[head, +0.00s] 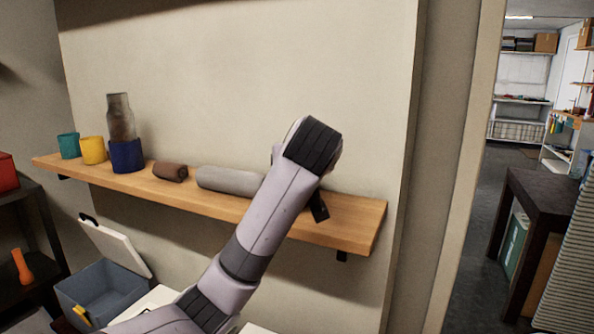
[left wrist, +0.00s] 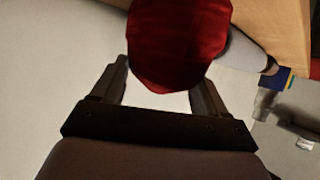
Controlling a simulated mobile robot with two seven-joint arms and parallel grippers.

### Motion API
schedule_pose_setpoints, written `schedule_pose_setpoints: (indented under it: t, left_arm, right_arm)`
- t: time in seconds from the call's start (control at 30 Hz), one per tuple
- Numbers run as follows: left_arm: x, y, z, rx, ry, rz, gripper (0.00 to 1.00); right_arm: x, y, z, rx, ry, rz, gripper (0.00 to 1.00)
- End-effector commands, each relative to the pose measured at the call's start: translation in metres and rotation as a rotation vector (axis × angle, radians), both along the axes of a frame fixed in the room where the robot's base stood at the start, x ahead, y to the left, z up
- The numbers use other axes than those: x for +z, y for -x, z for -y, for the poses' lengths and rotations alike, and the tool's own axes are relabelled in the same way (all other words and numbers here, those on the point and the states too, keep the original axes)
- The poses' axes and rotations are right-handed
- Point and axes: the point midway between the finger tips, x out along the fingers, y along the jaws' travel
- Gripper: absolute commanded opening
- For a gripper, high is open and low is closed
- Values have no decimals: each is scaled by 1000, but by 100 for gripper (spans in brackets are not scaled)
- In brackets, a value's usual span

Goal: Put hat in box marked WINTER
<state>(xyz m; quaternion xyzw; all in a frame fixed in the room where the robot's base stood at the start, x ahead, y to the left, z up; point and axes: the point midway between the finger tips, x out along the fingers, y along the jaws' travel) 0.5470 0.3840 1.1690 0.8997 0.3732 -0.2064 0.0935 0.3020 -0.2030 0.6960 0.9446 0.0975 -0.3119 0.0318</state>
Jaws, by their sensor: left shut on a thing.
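A dark red, soft-looking thing, which looks like the hat (left wrist: 178,45), is between the fingers of my left gripper (left wrist: 163,85) in the left wrist view. The gripper is shut on it. In the head view my left arm reaches up across the wall shelf; only a dark part of the gripper (head: 319,207) shows past the wrist, and the hat is hidden there. An open blue-grey box (head: 103,290) with a raised white lid and a yellow latch stands at the lower left. No WINTER marking is readable in either view. My right gripper is not in view.
The wooden wall shelf (head: 350,222) holds a grey roll (head: 228,181), a brown roll (head: 170,171), a glass bottle (head: 120,116) and teal, yellow and blue cups. A dark rack (head: 40,225) stands at far left. A doorway opens at right, with a dark table (head: 545,188) beyond.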

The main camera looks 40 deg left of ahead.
Motion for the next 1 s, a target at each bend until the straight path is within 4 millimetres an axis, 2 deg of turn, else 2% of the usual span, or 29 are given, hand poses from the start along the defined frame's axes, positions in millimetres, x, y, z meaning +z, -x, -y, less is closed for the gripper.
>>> schedule_pose_setpoints:
  t: [0.1,0.4,0.43,0.5,0.8,1.0]
  left_arm:
    - [-6,0,0,0,0,3,43]
    - [-9,0,0,1,1,2,43]
    - [-9,0,0,1,1,2,77]
    - [-9,0,0,1,1,2,100]
    - [-5,1,0,0,0,3,100]
    - [7,19,20,-3,2,6,100]
  right_arm:
    - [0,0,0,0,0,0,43]
    - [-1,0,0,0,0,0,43]
    - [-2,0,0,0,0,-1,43]
    - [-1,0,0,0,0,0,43]
    - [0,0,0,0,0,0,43]
    - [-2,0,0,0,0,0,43]
